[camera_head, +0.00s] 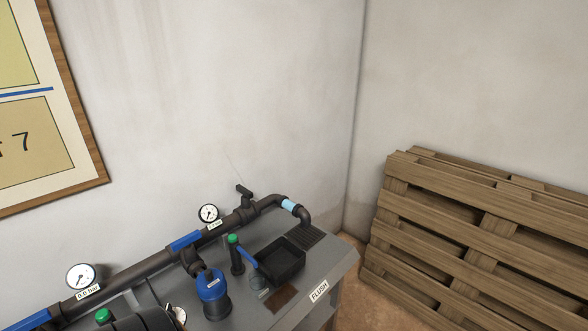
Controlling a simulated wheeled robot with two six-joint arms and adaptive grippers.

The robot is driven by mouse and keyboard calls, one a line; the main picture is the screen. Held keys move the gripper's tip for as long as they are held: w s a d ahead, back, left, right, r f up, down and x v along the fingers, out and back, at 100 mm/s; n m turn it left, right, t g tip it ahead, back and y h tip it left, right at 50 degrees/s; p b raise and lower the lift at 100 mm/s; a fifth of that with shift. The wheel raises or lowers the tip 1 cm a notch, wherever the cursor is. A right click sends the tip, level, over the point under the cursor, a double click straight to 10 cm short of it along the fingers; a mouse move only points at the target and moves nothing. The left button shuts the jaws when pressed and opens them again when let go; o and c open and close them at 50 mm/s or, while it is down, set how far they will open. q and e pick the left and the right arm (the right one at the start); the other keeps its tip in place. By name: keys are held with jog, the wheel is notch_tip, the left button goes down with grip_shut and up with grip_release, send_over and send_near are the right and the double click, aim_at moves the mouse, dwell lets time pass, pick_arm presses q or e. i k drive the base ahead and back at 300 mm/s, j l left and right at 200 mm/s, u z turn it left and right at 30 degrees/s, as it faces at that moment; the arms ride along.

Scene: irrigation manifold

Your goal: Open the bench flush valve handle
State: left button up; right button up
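The bench flush valve appears to be the black valve on the dark pipe near its far right end. Its black handle (244,191) stands on a short stem above the pipe and looks turned across the pipe's line. Past the valve the pipe (270,199) bends, passes a light blue clear section (289,206) and drops to a drain grate (306,235). A FLUSH label (319,290) is on the bench's front edge.
The grey bench (341,262) carries a black tray (281,262), a blue-topped canister (212,292), and two gauges (81,276) (208,213). A green-capped post (236,255) stands by the tray. Wooden pallets (470,240) lean at right. Space above the handle is clear; the wall is behind.

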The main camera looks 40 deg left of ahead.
aim_at(245, 192)
jog(key=i, duration=1)
jog(key=i+u, duration=0.1)
jog(key=i, duration=0.95)
jog(key=l+u, duration=0.1)
jog(key=u, duration=2.85)
